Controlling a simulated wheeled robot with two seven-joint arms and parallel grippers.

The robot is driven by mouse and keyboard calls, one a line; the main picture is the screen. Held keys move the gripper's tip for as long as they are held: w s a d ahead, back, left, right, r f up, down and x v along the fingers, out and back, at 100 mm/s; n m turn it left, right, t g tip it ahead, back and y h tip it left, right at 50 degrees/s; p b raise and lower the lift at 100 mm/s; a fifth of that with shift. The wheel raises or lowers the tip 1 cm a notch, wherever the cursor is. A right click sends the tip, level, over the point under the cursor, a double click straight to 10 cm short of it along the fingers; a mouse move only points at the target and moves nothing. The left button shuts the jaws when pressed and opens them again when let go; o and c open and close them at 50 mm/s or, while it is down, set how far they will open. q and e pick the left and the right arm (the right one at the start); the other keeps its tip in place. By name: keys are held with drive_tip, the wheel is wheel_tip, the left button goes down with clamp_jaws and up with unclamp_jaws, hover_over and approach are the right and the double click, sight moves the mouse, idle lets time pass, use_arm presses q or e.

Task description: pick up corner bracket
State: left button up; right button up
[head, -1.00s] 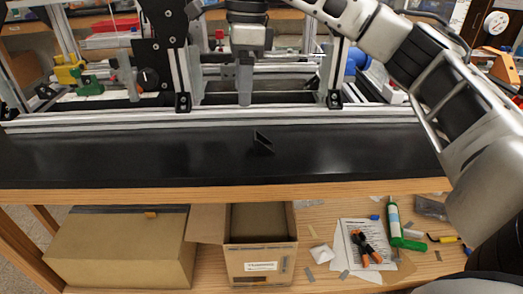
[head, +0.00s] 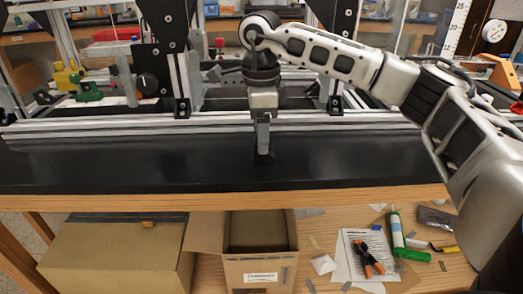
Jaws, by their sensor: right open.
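The black corner bracket (head: 264,157) lies on the black table top (head: 120,166), in front of the aluminium extrusion frame (head: 90,127). It is small and mostly covered by my right gripper. My right gripper (head: 263,150) points straight down with its fingertips at the bracket, low over the table. The jaws are open, and I cannot tell whether the fingers touch the bracket. My left gripper does not show.
The extrusion frame's front rail runs behind the bracket, with upright posts and black plates above it. Below the table's wooden edge stand an open cardboard box (head: 259,270) and a closed one (head: 115,255). Orange-handled pliers (head: 368,258) and a green tube (head: 397,230) lie on the lower shelf.

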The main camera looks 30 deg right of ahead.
sight(270, 157)
wheel_tip(270, 157, down, 4)
drive_tip(key=shift+r, duration=0.2)
drive_tip(key=c, duration=1.1)
drive_tip(key=shift+r, duration=0.1)
